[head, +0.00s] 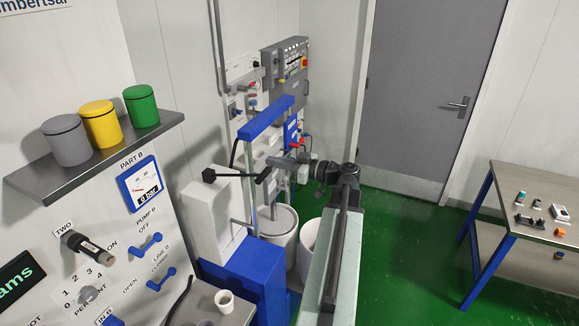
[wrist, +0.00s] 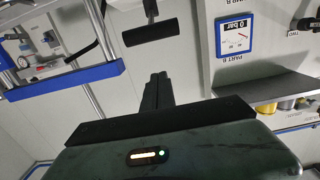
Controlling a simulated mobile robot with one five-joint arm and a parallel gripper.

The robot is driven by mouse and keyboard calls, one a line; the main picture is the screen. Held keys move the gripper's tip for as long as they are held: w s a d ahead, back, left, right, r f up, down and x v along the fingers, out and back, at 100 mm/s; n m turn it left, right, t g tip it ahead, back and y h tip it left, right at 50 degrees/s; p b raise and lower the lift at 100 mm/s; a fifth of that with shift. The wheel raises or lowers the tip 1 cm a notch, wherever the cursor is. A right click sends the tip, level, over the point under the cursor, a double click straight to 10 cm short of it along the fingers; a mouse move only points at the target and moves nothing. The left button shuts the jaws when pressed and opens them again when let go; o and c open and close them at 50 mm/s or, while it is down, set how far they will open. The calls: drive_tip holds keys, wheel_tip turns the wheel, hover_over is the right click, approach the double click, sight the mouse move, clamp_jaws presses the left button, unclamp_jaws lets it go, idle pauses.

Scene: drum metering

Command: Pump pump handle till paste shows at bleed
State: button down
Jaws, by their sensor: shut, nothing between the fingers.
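The pump handle is a black lever with a cross grip (head: 262,176), running out from a pivot beside a white housing (head: 208,212). In the wrist view the black grip (wrist: 150,32) lies beyond my fingertips, with a gap in the picture. My gripper (head: 272,162) is shut and empty, close to the grip; its dark fingers (wrist: 157,80) are together in the wrist view. I cannot tell whether they touch the grip. The PART B gauge (head: 141,185) reads 0 bar. I cannot pick out the bleed, and I see no paste.
A blue frame (head: 266,118) rises over a white drum (head: 280,222). A white cup (head: 224,297) stands on a grey ledge at the lower left. A shelf (head: 95,155) holds grey, yellow and green tins. A bench (head: 505,195) stands right; green floor between is clear.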

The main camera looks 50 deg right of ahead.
drive_tip(key=shift+w+a+f+b, duration=0.1)
drive_tip(key=shift+w+f+b, duration=0.15)
drive_tip(key=shift+f+b, duration=0.4)
drive_tip(key=shift+w+a+f+b, duration=0.1)
drive_tip(key=shift+w+f+b, duration=0.2)
drive_tip(key=shift+f+b, duration=0.4)
drive_tip(key=shift+w+f+b, duration=0.25)
drive_tip(key=shift+f+b, duration=0.35)
drive_tip(key=shift+f, duration=0.05)
